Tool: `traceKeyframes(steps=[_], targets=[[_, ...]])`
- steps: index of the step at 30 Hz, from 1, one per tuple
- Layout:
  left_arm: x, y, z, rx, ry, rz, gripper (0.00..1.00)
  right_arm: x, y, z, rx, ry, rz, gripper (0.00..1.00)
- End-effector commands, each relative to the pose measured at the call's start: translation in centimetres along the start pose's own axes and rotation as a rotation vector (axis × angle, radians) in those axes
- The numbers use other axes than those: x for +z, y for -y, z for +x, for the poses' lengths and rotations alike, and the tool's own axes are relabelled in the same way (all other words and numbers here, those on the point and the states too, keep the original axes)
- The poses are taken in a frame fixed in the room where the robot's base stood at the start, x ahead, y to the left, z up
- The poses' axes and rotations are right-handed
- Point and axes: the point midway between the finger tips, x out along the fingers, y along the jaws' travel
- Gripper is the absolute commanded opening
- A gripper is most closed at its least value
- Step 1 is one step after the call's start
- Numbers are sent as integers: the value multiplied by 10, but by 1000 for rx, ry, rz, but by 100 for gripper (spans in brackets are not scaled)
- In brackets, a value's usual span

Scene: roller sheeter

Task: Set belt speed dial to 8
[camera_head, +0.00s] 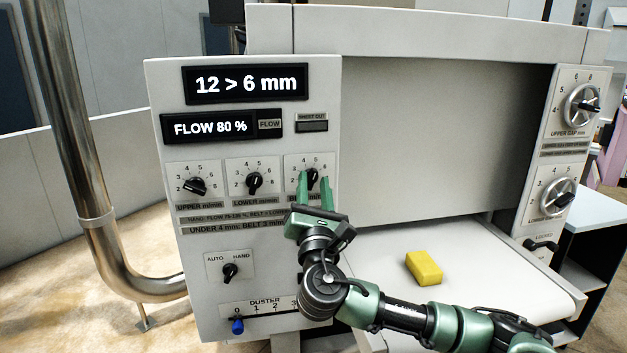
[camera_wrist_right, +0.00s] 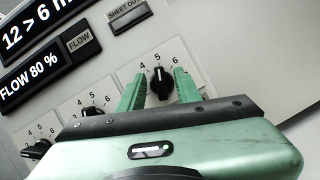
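The third dial in the row, a black knob (camera_head: 312,176) on a white scale plate, is at the right of the control panel. Its label is mostly hidden behind my right gripper (camera_head: 314,186). In the right wrist view the knob (camera_wrist_right: 161,82) points up, near 5. My right gripper's green fingers (camera_wrist_right: 160,90) stand on either side of the knob, open, with a visible gap on both sides. Whether the fingertips reach past the knob's face is hard to tell. My left gripper is not in view.
Left of it are the lower dial (camera_head: 254,182) and upper dial (camera_head: 196,186). Below are an auto/hand switch (camera_head: 231,271) and a duster slider (camera_head: 237,326). Displays (camera_head: 246,84) read "12 > 6 mm" and "FLOW 80 %". A yellow block (camera_head: 424,267) lies on the belt (camera_head: 480,285).

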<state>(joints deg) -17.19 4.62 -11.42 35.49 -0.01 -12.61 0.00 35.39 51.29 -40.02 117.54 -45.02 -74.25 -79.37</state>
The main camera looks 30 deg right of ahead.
Motion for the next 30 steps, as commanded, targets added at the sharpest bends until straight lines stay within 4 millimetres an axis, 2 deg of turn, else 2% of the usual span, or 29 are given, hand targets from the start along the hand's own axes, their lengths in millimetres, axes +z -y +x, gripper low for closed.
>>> traceKeyframes(steps=[9, 10, 13, 14, 23, 30], targets=[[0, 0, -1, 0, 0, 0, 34, -1, 0, 5, 0, -2, 1, 34], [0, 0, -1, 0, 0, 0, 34, -1, 0, 5, 0, -2, 1, 31], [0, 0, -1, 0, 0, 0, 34, -1, 0, 5, 0, -2, 1, 3], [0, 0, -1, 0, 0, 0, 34, -1, 0, 5, 0, -2, 1, 0], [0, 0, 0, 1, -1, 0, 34, -1, 0, 4, -6, -2, 14, 0], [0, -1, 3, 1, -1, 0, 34, -3, 0, 4, -42, -4, 103, 0]])
